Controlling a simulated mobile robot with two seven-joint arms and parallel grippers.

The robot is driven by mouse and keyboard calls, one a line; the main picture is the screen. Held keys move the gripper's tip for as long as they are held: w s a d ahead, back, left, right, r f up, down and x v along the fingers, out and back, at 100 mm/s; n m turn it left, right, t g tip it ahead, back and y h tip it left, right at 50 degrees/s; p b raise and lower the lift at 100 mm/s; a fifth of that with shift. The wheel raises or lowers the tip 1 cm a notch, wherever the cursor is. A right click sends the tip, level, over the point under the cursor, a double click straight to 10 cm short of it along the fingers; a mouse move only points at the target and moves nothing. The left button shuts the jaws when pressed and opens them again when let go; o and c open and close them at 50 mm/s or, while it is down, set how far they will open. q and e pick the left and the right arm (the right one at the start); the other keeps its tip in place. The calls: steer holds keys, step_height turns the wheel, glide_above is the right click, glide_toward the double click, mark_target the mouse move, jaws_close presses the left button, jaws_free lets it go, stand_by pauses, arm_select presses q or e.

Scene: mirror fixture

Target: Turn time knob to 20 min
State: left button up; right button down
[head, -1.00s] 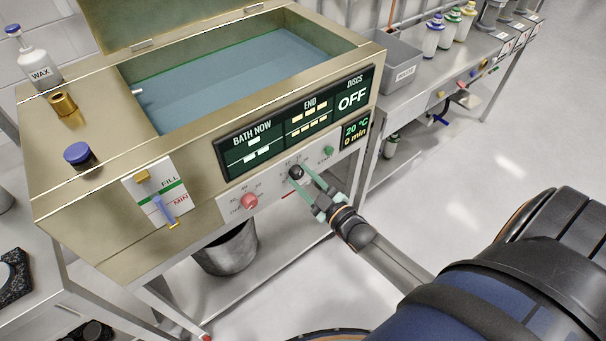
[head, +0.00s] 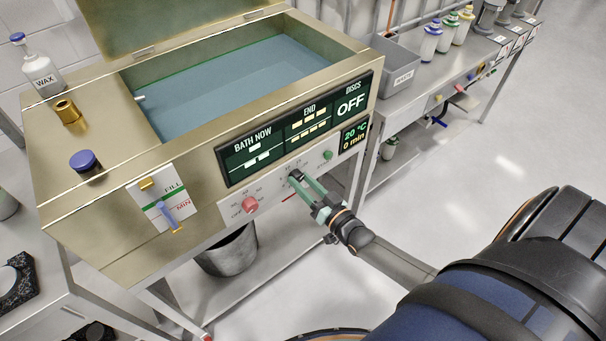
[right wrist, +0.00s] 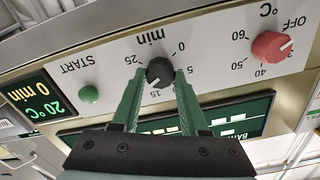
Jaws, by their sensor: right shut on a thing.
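The black time knob (right wrist: 159,71) is on the pale control strip of the bath unit, under a "min" scale. In the upside-down right wrist view a light mark shows on its lower left side; I cannot read its exact setting. The small display (head: 354,133) reads 20 °C and 0 min; it also shows in the right wrist view (right wrist: 42,97). My right gripper (head: 296,177) is shut on the time knob, one green finger on each side, and largely hides it in the head view. My left gripper is not in view.
The red temperature knob (head: 250,204) is left of the time knob, and the green START button (head: 327,155) is right of it. A larger screen (head: 293,127) above reads discs OFF. A grey bucket (head: 228,252) stands below. The floor at right is clear.

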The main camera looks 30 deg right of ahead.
steer(key=shift+m, duration=1.1)
steer(key=shift+c, duration=2.1)
jaws_free()
steer(key=s+d, duration=0.1)
steer(key=s, duration=1.1)
steer(key=shift+s, duration=0.3)
steer(key=s+a+f+n+g+p, duration=0.1)
steer(key=s+a+n+g+p, duration=0.1)
steer(key=a, duration=0.5)
steer(key=s+a+f+n+g+y+p, duration=0.1)
steer(key=s+a+f+n+g+p, duration=0.1)
steer(key=s+a+n+g, duration=0.2)
steer(key=a+n+g, duration=0.1)
steer(key=a+g, duration=0.1)
steer(key=shift+s+a+n+g+p, duration=0.3)
steer(key=shift+s+a+p, duration=0.05)
steer(key=shift+a, duration=0.05)
